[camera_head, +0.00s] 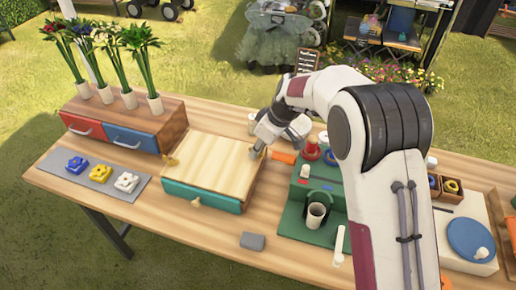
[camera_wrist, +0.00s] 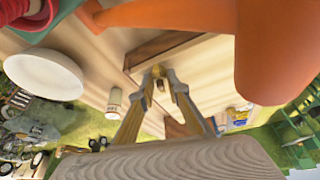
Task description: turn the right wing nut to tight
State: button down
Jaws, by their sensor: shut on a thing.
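A low wooden box (camera_head: 212,163) with a plain pale top and a teal drawer front (camera_head: 203,196) stands mid-table. The left wing nut (camera_head: 173,160), small and brass-coloured, sits at the box top's left edge. My gripper (camera_head: 256,153) reaches down at the top's right edge and largely hides the right wing nut in the head view. In the wrist view, the fingers of my gripper (camera_wrist: 166,84) close in on the right wing nut (camera_wrist: 158,71), a small gold piece between the tips. How far the nut is turned cannot be told.
A green stand with a grey cup (camera_head: 316,215) and a red spool (camera_head: 312,151) stands right of the box. An orange piece (camera_head: 284,157) lies close beside my gripper. A drawer unit with potted flowers (camera_head: 155,103) stands left. A grey block (camera_head: 252,241) lies in front.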

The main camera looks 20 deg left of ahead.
jog(key=shift+m, duration=0.5)
jog(key=shift+s+a+m+t+h, duration=0.1)
jog(key=shift+m+t+h, duration=0.4)
jog(key=shift+m, duration=0.95)
jog(key=shift+s+a+m+t+h, duration=0.15)
jog(key=shift+m+t, duration=0.55)
jog(key=shift+m, duration=0.75)
jog(key=shift+w+a+r+m+t+h, duration=0.15)
jog(key=shift+m+h, duration=0.4)
jog(key=shift+m, duration=0.8)
jog(key=shift+d+m+t+h, duration=0.1)
jog(key=shift+m+t+h, duration=0.3)
jog(key=shift+m, duration=0.95)
jog(key=shift+m+h, duration=0.4)
jog(key=shift+m, duration=0.3)
jog(key=c, duration=1.9)
grip_release()
jog(key=shift+r, duration=0.1)
jog(key=shift+f, duration=0.2)
jog(key=shift+v, duration=6.1)
